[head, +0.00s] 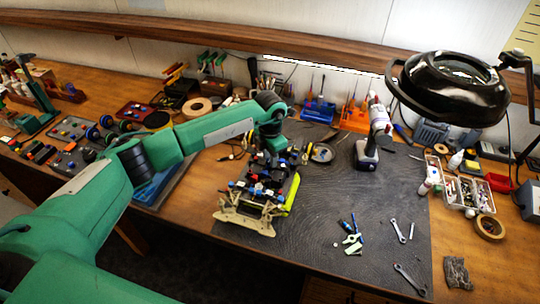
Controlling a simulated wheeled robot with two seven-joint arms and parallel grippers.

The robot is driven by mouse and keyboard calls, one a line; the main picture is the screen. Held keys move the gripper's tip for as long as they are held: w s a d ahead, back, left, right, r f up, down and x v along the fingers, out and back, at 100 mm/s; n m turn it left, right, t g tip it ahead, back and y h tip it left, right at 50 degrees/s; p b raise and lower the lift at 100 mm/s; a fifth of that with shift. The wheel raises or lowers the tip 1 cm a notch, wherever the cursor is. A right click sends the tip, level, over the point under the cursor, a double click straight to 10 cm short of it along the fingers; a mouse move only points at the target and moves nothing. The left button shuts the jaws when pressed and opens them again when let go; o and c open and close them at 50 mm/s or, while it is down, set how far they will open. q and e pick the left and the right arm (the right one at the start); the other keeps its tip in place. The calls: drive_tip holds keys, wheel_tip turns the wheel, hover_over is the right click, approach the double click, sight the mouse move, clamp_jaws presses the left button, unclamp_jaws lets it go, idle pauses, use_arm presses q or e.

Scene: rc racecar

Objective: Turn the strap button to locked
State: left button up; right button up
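The RC racecar (258,192) stands on the dark mat in the middle of the workbench. Its chassis is open, with a tan front bumper, red and blue parts and a yellow-green piece along its right side. I cannot make out the strap button at this size. My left arm reaches in from the left, and my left gripper (267,162) points down over the rear part of the car. Its fingers are small and dark against the car, so I cannot tell whether they are open or touching it. My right gripper is not in view.
A cordless drill (367,152) stands behind the car to the right. Wrenches (398,230) and small tools lie on the mat (330,205) at right. A black lamp (450,88) overhangs the right side. Parts trays (465,185) stand beyond the mat's right edge.

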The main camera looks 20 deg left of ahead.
use_arm(q)
clamp_jaws()
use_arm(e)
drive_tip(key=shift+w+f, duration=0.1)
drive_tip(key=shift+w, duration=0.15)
use_arm(q)
drive_tip(key=shift+f+m+b, duration=0.15)
drive_tip(key=shift+m+b, duration=0.15)
drive_tip(key=shift+b, duration=0.35)
drive_tip(key=m+b, duration=1.1)
drive_tip(key=b, duration=0.5)
drive_tip(key=shift+s+f+m, duration=0.1)
drive_tip(key=shift+m, duration=0.2)
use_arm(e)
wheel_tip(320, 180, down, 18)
use_arm(q)
drive_tip(key=m+b, duration=0.3)
drive_tip(key=shift+s+r+m+b, duration=0.1)
drive_tip(key=shift+r+m+b, duration=0.15)
drive_tip(key=shift+m+b, duration=0.9)
drive_tip(key=shift+m, duration=0.35)
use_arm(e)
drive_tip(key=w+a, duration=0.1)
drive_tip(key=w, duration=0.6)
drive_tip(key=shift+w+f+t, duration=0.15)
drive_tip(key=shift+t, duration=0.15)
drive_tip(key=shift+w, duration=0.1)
